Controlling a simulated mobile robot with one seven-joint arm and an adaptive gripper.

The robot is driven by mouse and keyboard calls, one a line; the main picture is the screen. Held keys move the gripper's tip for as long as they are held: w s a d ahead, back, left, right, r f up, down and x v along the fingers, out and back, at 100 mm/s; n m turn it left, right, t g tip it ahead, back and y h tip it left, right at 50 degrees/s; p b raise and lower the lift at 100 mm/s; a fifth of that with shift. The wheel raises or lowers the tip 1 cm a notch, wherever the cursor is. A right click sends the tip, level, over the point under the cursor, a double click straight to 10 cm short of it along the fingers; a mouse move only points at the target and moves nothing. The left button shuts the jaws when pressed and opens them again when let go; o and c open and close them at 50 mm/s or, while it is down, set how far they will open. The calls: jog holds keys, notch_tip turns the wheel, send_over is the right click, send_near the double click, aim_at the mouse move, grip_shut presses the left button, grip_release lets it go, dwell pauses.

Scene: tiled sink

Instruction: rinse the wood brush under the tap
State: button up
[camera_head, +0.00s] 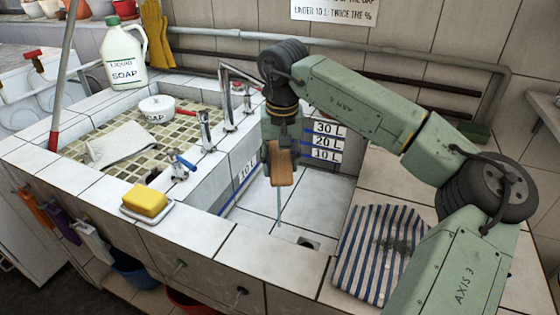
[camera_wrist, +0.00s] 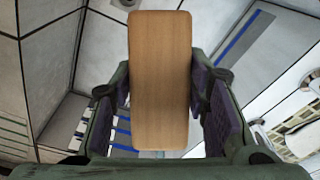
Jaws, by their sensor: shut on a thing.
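The wood brush (camera_head: 281,172) is a brown block held over the deep right-hand basin (camera_head: 315,190). My gripper (camera_head: 281,150) is shut on it from above. In the wrist view the brush's wooden face (camera_wrist: 160,85) lies between both fingers of my gripper (camera_wrist: 160,100); its bristles are not visible. The metal tap (camera_head: 228,90) stands at the basin's left wall, its spout reaching toward my gripper, which hides the outlet. A thin pale streak (camera_head: 279,208), which looks like running water, drops from under the brush to the basin floor near the drain (camera_head: 309,243).
A yellow sponge (camera_head: 145,202) lies on the front ledge. A striped cloth (camera_head: 352,245) lies right of the basin. A soap jug (camera_head: 124,55) stands at back left.

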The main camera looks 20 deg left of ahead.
aim_at(284, 183)
jog(key=shift+s+d+b, duration=0.3)
jog(key=shift+s+d, duration=0.25)
jog(key=shift+s, duration=0.55)
jog(key=shift+s+d+b, duration=0.35)
jog(key=shift+s+d, duration=0.15)
jog(key=shift+s, duration=0.6)
jog(key=shift+s+d+b, duration=0.3)
jog(key=shift+s+d, duration=0.25)
jog(key=shift+s, duration=0.55)
jog(key=s+d+r+p, duration=0.1)
jog(key=s+d+r, duration=0.1)
jog(key=s+r, duration=0.2)
jog(key=shift+s+p, duration=0.25)
jog(key=shift+p, duration=0.15)
jog(key=shift+d, duration=0.15)
